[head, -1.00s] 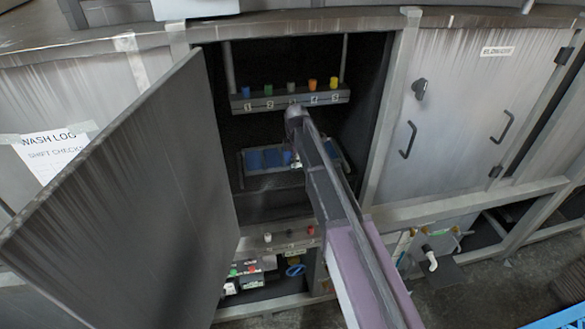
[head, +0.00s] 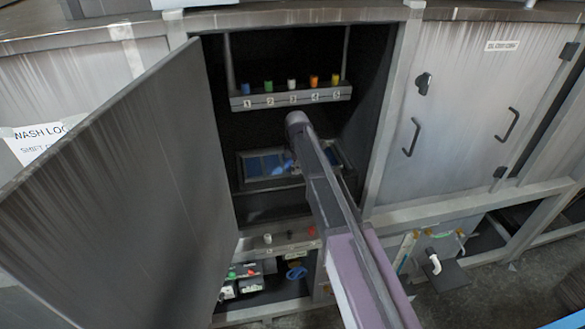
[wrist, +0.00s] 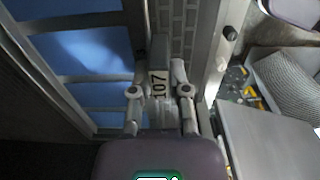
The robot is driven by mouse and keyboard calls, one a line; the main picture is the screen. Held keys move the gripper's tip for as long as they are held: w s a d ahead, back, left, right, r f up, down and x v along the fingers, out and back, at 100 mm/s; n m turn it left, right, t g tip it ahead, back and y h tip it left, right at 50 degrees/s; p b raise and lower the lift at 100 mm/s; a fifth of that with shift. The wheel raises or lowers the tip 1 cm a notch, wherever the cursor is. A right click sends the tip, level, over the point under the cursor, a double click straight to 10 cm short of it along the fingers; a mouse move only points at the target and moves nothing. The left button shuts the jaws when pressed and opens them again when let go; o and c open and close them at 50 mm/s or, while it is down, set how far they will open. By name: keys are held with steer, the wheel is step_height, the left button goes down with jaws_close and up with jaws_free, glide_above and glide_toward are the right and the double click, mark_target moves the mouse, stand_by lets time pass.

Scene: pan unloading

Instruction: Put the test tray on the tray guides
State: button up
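The test tray is a grey metal frame with blue panels, inside the open cabinet; its rim (head: 243,172) shows in the head view below the numbered shelf. My forearm covers its right part. In the wrist view the tray frame (wrist: 84,80) fills the left side, and its grip tab marked 107 (wrist: 158,86) sits between my fingers. My gripper (wrist: 160,68) appears shut on this tab, a finger against each side. The tray guides cannot be made out in the dark cabinet, so I cannot tell whether the tray touches them.
The numbered shelf (head: 291,97) with coloured knobs hangs above the tray. The open door (head: 130,190) stands at the left of the opening, and a cabinet post (head: 393,110) bounds it on the right. A lower bay (head: 262,285) holds small items.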

steer(key=o, duration=0.4)
steer(key=shift+o, duration=0.2)
steer(key=shift+r, duration=0.2)
step_height(320, 180, up, 12)
steer(key=p, duration=1.2)
steer(key=shift+s, duration=0.15)
steer(key=shift+f, duration=0.1)
stand_by(0.4)
steer(key=s+d+m, duration=2.1)
steer(key=s, duration=0.4)
steer(key=shift+s+d, duration=0.15)
steer(key=shift+d, duration=0.15)
